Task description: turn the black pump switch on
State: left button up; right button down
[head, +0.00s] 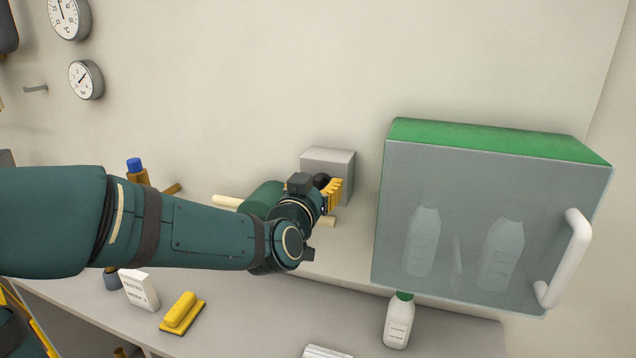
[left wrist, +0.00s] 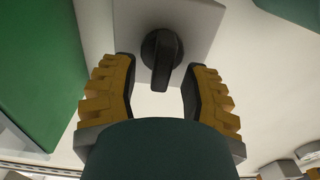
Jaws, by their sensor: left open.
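The black pump switch (head: 322,180) is a round knob with a bar-shaped lever, mounted on a light grey box (head: 328,162) on the wall. In the left wrist view the switch (left wrist: 161,50) has its lever pointing down the picture. My left gripper (head: 333,194) is at the box, its yellow fingers partly hiding the switch in the head view. In the left wrist view the left gripper (left wrist: 161,88) is open, with one finger on each side of the lever's lower end and a gap on both sides. My right gripper is not in view.
A glass-fronted green cabinet (head: 490,142) with a white handle (head: 566,258) stands close to the right. Two gauges hang upper left.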

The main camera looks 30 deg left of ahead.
pick_arm(q)
jog(key=shift+w+a, duration=0.1)
jog(key=shift+w, duration=0.2)
jog(key=shift+c, duration=0.3)
grip_shut()
jog(key=m, duration=0.5)
jog(key=shift+d+m, duration=0.3)
jog(key=m, duration=0.6)
jog(key=shift+w+d+f, duration=0.1)
jog(key=shift+d+f, duration=0.1)
